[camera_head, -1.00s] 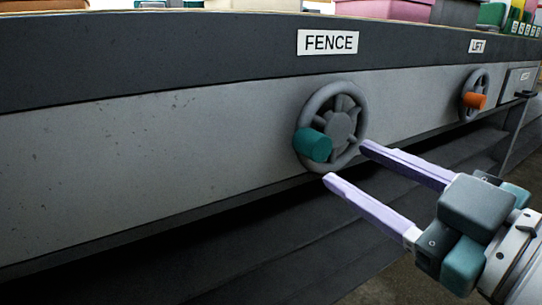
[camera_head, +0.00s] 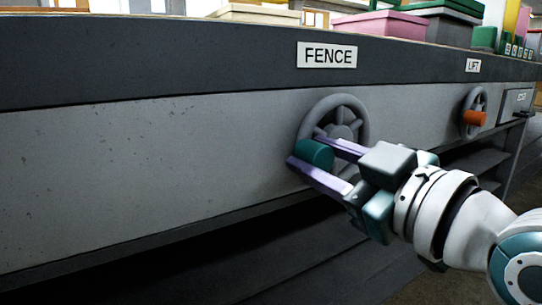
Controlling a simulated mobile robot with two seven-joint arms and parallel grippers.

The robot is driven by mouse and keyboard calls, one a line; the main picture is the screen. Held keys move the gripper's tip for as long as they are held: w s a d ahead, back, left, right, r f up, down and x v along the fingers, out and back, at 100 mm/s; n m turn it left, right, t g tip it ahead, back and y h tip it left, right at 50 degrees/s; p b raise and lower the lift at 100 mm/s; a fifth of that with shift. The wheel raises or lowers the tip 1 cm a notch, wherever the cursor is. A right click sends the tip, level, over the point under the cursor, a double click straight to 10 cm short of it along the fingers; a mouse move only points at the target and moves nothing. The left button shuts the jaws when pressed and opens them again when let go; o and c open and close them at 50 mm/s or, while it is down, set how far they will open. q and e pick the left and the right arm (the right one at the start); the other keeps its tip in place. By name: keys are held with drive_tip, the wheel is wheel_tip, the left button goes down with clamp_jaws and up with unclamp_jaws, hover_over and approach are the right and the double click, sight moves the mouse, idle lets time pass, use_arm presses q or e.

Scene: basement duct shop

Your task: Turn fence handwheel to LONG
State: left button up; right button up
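The grey fence handwheel (camera_head: 360,112) stands on the front panel under the FENCE label (camera_head: 327,55). Its teal handle knob (camera_head: 315,153) sticks out at the wheel's lower left. My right gripper (camera_head: 304,149) reaches in from the right with its two pale purple fingers on either side of the knob, one above and behind, one below. The fingers still look about as wide apart as before, so it seems open around the knob; contact cannot be told. The gripper hides the wheel's lower right. No LONG mark can be made out. My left gripper is out of view.
A second handwheel with an orange knob (camera_head: 475,118) sits further right under the LIFT label (camera_head: 473,66). A small labelled box (camera_head: 516,104) is beyond it. Boxes, including a pink one (camera_head: 380,25), stand on top. The panel left of the wheel is clear.

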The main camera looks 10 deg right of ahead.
clamp_jaws()
idle(1.1)
